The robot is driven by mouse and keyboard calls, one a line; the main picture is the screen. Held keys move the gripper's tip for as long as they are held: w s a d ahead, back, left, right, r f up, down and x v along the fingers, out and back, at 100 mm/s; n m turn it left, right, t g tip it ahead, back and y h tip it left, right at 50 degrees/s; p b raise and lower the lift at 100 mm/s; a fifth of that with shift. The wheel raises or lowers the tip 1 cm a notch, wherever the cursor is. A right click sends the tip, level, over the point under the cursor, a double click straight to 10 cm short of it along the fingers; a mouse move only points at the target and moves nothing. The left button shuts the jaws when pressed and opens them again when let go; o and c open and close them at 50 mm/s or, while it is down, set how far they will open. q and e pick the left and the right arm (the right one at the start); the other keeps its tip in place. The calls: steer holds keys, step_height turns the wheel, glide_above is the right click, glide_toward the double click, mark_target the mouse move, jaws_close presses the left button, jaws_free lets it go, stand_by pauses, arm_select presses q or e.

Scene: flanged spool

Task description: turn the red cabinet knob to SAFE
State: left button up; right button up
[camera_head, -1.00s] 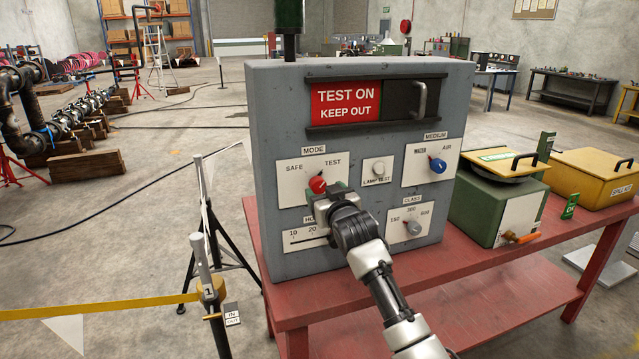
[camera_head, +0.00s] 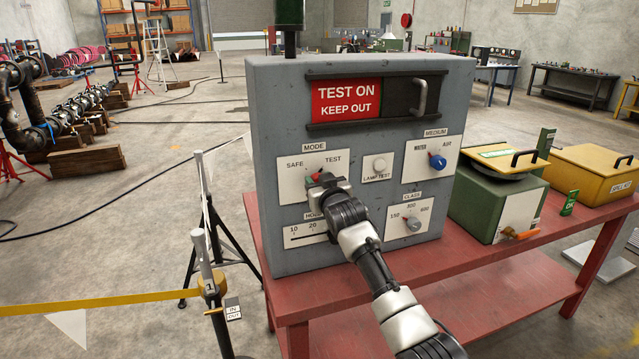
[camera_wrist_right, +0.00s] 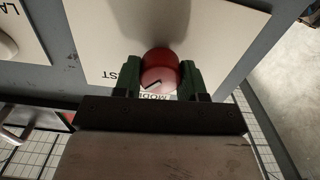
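The red knob (camera_head: 308,180) is on the MODE plate (camera_head: 328,160) of the grey cabinet (camera_head: 275,110), below the words SAFE and TEST. My right gripper (camera_head: 317,181) is at it and covers most of it in the head view, so its setting cannot be read there. In the right wrist view the knob (camera_wrist_right: 160,66) sits between the two green fingers of my right gripper (camera_wrist_right: 161,78), one on each side, with no clear gap. The cabinet's red sign (camera_head: 346,101) reads TEST ON KEEP OUT. My left gripper is not in view.
Nearby on the cabinet are the LAMP TEST button (camera_head: 379,166), the blue MEDIUM knob (camera_head: 437,162) and the grey CLASS knob (camera_head: 413,224). A green box (camera_head: 490,205) and a yellow case (camera_head: 598,172) stand right on the red bench (camera_head: 480,277). A post (camera_head: 205,262) with yellow tape stands left.

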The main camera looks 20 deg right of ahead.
steer(key=c, duration=0.3)
steer(key=n, duration=0.3)
steer(key=shift+n+p, duration=0.4)
steer(key=n, duration=0.3)
steer(key=shift+n+p, duration=0.3)
steer(key=shift+p, duration=0.1)
steer(key=n+p, duration=0.1)
steer(key=n, duration=0.3)
steer(key=shift+a+n, duration=0.15)
steer(key=shift+n, duration=0.15)
steer(key=shift+f+n+p, duration=0.15)
steer(key=shift+n+p, duration=0.25)
steer(key=shift+n, duration=1.5)
